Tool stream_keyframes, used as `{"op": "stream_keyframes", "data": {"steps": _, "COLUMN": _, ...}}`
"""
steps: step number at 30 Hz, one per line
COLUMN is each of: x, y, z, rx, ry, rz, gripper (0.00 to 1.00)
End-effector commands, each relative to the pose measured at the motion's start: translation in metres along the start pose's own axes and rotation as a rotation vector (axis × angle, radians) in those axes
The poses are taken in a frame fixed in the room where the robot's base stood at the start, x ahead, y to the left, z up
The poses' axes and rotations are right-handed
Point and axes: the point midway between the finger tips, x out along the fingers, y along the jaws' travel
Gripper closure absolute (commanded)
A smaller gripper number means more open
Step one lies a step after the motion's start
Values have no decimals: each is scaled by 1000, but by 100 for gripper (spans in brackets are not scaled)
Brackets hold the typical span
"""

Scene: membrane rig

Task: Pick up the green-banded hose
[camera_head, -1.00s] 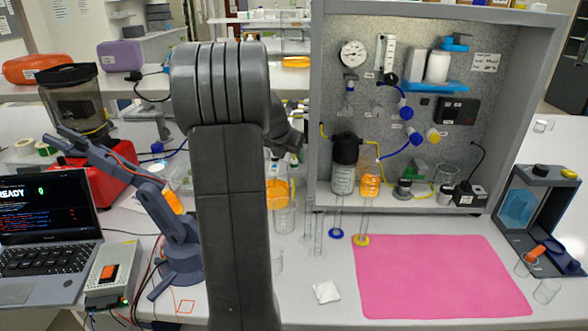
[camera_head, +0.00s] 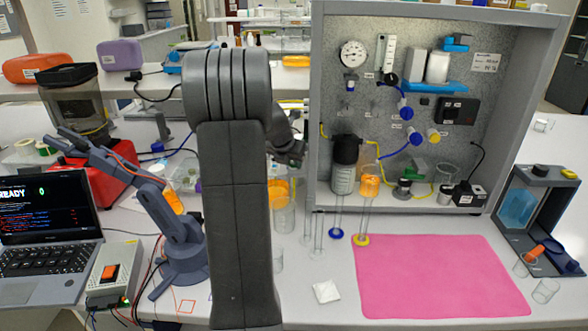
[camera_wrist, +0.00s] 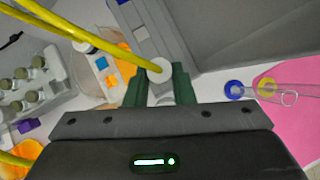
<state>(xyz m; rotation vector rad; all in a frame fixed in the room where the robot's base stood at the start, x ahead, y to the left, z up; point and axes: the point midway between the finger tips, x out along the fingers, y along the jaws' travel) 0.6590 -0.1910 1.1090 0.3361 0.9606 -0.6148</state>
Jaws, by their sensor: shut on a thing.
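In the wrist view, my gripper (camera_wrist: 158,90) has its two green fingers closed around a pale, round-ended piece. A yellow hose (camera_wrist: 95,38) runs from the upper left to this white end between the fingers, so I appear to hold the hose by its end. A green band on it cannot be told apart from the green fingers. In the head view my gripper (camera_head: 291,158) is small and partly hidden behind my arm, just left of the cabinet, and the held hose cannot be made out there.
A grey cabinet (camera_head: 316,110) with gauges and blue-capped fittings stands right of my gripper. Glass cylinders with blue (camera_head: 337,233) and yellow (camera_head: 361,240) bases stand in front of it. A pink mat (camera_head: 440,278) lies clear at front right. A smaller blue-grey arm (camera_head: 178,235) stands at left.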

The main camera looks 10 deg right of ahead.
Motion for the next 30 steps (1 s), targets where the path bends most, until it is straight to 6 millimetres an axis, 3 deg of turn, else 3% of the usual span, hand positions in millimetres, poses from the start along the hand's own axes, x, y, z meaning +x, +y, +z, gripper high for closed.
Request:
{"op": "stream_keyframes", "data": {"steps": 11, "x": -11, "y": 0, "z": 8, "rx": 1, "ry": -2, "rz": 0, "gripper": 100}}
{"op": "stream_keyframes", "data": {"steps": 28, "x": -102, "y": 0, "z": 66, "rx": 1, "ry": -4, "rz": 3, "gripper": 100}}
{"op": "stream_keyframes", "data": {"steps": 30, "x": -107, "y": 1, "z": 54, "rx": -3, "ry": 1, "rz": 1, "gripper": 100}}
